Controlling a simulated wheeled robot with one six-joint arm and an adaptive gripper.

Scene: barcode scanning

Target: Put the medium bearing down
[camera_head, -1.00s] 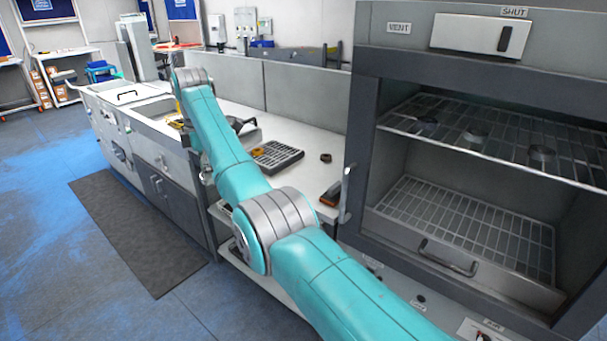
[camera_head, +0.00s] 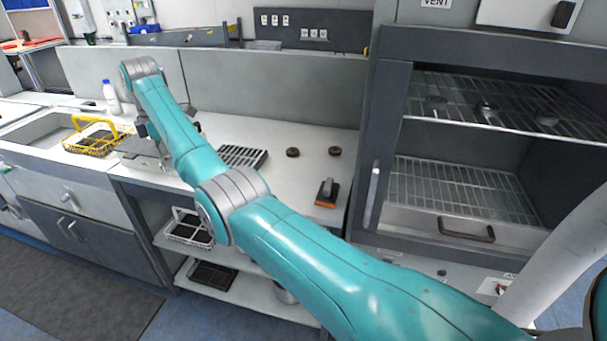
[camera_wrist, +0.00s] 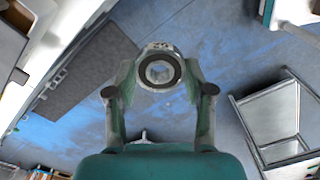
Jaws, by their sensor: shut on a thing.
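In the wrist view my gripper (camera_wrist: 160,80) is shut on a bearing (camera_wrist: 148,53), a steel ring with a dark inner band and an open centre. Blue floor shows behind it. In the head view my arm reaches left over the counter (camera_head: 310,172), and the gripper and held bearing are largely hidden behind the arm. Two dark bearings, a left one (camera_head: 292,152) and a right one (camera_head: 335,151), lie on the counter, apart from each other. A dark slotted tray (camera_head: 243,156) lies left of them.
An orange and black handheld device (camera_head: 327,192) lies near the counter's front edge. A yellow basket (camera_head: 98,138) stands by the sink at left. The open oven cabinet (camera_head: 391,150) at right holds several round parts on its upper rack (camera_head: 515,130). Bare counter surrounds the two bearings.

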